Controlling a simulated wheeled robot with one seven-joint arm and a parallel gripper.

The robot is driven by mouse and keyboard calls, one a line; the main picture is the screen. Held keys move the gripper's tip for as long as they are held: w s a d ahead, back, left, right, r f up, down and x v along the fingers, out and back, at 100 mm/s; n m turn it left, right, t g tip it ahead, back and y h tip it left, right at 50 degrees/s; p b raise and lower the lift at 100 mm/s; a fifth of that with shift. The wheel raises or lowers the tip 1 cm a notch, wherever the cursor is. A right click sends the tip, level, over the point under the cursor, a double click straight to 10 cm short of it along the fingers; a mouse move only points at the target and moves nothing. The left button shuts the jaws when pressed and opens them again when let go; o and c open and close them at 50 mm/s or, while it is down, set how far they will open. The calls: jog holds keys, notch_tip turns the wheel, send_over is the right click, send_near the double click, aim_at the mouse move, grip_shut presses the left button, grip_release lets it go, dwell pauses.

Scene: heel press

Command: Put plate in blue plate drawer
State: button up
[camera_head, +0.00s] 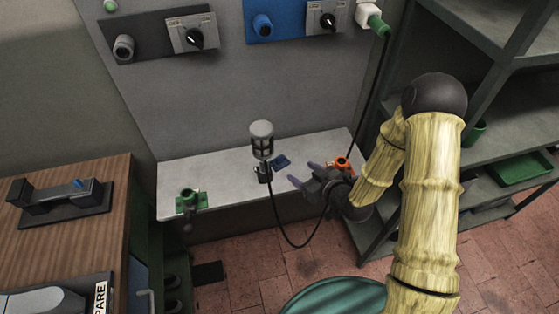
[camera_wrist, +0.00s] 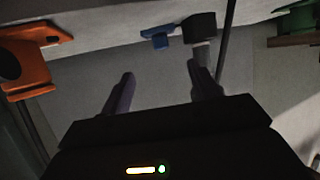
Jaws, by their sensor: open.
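A small flat blue piece (camera_head: 281,161) lies on the pale bench (camera_head: 215,171), beside a black base with a grey caged cylinder (camera_head: 262,140). It also shows in the wrist view (camera_wrist: 158,38), touching or close to the dark block. I cannot tell whether it is the plate. A blue front (camera_head: 137,280) with a pale handle shows under the wooden worktop at the lower left; I cannot tell whether it is the plate drawer. My gripper (camera_head: 303,174) is open at the bench's front edge, right of the black base. In the wrist view no thing lies between its fingers (camera_wrist: 161,86).
An orange fixture (camera_head: 342,163) stands close to my gripper, and a green one (camera_head: 190,200) at the bench's left. A black cable hangs from the black base. Dark shelves with a green tray (camera_head: 521,169) stand right. A wooden worktop (camera_head: 65,240) is left.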

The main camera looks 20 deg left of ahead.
aim_at(281, 161)
jog(key=p+x, duration=0.1)
jog(key=x, duration=0.7)
jog(key=shift+r, duration=0.1)
jog(key=shift+w+a, duration=0.1)
jog(key=shift+a, duration=0.05)
jog(key=shift+f+p+x, duration=0.15)
jog(key=shift+p+x, duration=0.35)
jog(key=shift+x, duration=0.8)
jog(key=shift+f+p+x, duration=0.2)
jog(key=shift+p+x, duration=0.3)
jog(key=shift+x, duration=0.75)
jog(key=c, duration=0.9)
jog(key=shift+o, duration=0.2)
jog(key=shift+r, duration=0.15)
